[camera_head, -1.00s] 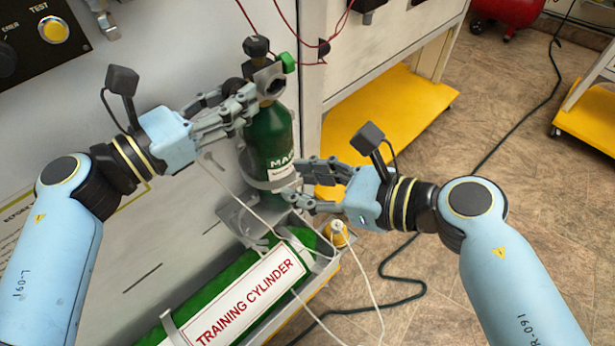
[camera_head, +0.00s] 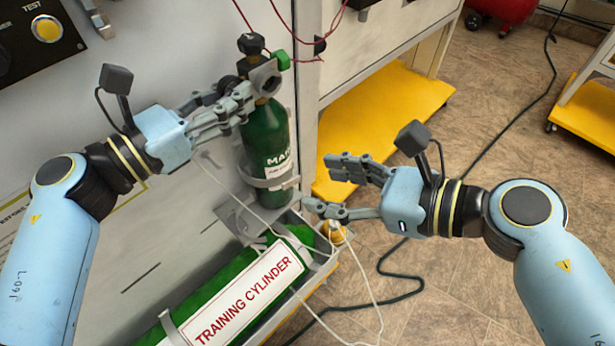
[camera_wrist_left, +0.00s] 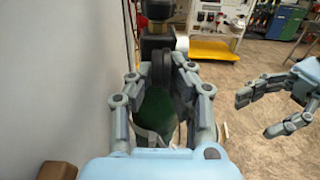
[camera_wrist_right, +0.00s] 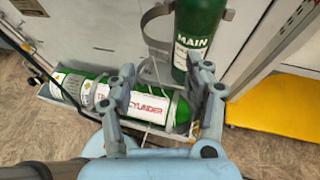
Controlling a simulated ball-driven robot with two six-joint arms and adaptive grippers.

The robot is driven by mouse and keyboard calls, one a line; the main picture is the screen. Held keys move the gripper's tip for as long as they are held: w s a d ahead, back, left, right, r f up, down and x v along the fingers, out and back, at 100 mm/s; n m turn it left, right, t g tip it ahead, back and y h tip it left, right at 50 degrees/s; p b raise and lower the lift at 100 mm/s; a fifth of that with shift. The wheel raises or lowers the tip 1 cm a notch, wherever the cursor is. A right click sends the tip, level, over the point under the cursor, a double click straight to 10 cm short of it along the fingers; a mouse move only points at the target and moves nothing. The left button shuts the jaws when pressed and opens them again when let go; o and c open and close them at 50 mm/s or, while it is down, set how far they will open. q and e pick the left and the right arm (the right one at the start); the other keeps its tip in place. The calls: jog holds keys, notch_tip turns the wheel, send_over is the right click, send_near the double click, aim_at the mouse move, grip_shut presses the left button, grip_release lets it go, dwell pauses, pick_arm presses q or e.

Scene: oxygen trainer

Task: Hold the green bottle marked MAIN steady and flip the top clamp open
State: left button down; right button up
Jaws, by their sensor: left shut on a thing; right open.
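The green bottle (camera_head: 267,135) marked MAIN stands upright against the grey panel. It also shows in the right wrist view (camera_wrist_right: 196,25). My left gripper (camera_head: 240,98) is shut on the dark round part (camera_wrist_left: 161,68) at the bottle's neck. A grey band (camera_head: 270,182) crosses the bottle below its label. In the right wrist view a curved grey strap (camera_wrist_right: 148,22) stands out left of the bottle, higher up; I cannot tell whether this clamp is fully open. My right gripper (camera_head: 320,187) is open and empty, right of the bottle and apart from it.
A green TRAINING CYLINDER (camera_head: 215,287) lies in a tray below the bottle. A thin white cord (camera_head: 367,285) hangs near a yellow knob (camera_head: 336,233). Red wires (camera_head: 275,45) run above the bottle. A yellow cart shelf (camera_head: 380,120) stands behind my right gripper. Open floor lies right.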

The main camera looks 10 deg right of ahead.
jog(key=v, duration=0.7)
jog(key=shift+s, duration=0.1)
jog(key=shift+c, duration=1.4)
jog(key=m+g+y, duration=0.3)
jog(key=m+y, duration=0.4)
jog(key=m, duration=0.7)
send_near(291, 184)
jog(key=x, duration=1)
jog(key=shift+a, duration=0.1)
jog(key=shift+c, duration=0.4)
